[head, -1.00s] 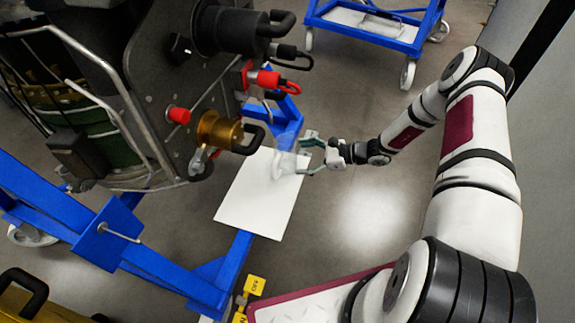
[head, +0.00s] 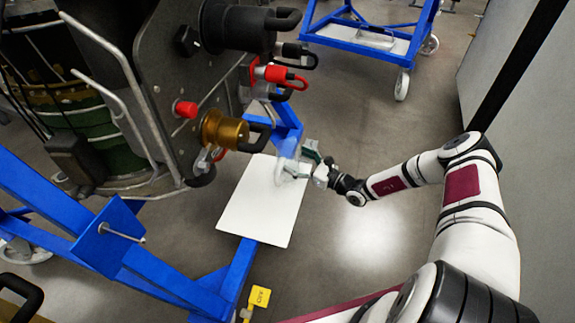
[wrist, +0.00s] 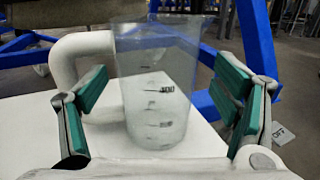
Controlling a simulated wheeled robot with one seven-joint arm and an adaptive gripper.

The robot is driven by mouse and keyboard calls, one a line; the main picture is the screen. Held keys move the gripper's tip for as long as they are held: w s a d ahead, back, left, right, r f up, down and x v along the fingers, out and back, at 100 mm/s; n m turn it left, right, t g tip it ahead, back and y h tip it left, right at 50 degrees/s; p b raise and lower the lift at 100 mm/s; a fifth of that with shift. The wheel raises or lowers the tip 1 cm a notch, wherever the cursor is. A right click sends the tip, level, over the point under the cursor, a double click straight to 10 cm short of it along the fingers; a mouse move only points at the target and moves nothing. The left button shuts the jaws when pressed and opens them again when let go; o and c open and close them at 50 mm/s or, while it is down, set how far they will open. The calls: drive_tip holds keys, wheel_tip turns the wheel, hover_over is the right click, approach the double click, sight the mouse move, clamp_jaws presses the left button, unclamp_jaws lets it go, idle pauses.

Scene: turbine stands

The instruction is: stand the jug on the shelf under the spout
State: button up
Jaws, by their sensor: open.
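The clear jug (head: 281,175), with printed marks on its wall and a thick white handle, stands upright on the white shelf (head: 255,215), near its far right edge. The jug (wrist: 158,95) fills the middle of the wrist view, with its handle on the left. My gripper (head: 302,165) is open at the jug's right side; its green-padded fingers (wrist: 165,100) stand wide on either side of it, with a visible gap at the right. A brass fitting with a black handle (head: 222,128) hangs off the turbine, up and left of the shelf. I cannot tell which fitting is the spout.
The turbine's grey panel (head: 165,95) and its blue stand (head: 60,200) fill the left. A blue cart (head: 365,38) stands at the back. Grey floor lies open to the right.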

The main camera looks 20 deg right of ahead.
sight(281, 153)
drive_tip(key=shift+f+b+x, duration=0.2)
drive_tip(key=shift+b+x, duration=1.3)
drive_tip(key=shift+x, duration=1.95)
drive_tip(key=shift+s+a+r, duration=0.1)
drive_tip(key=c, duration=1.2)
drive_tip(key=shift+c, duration=0.7)
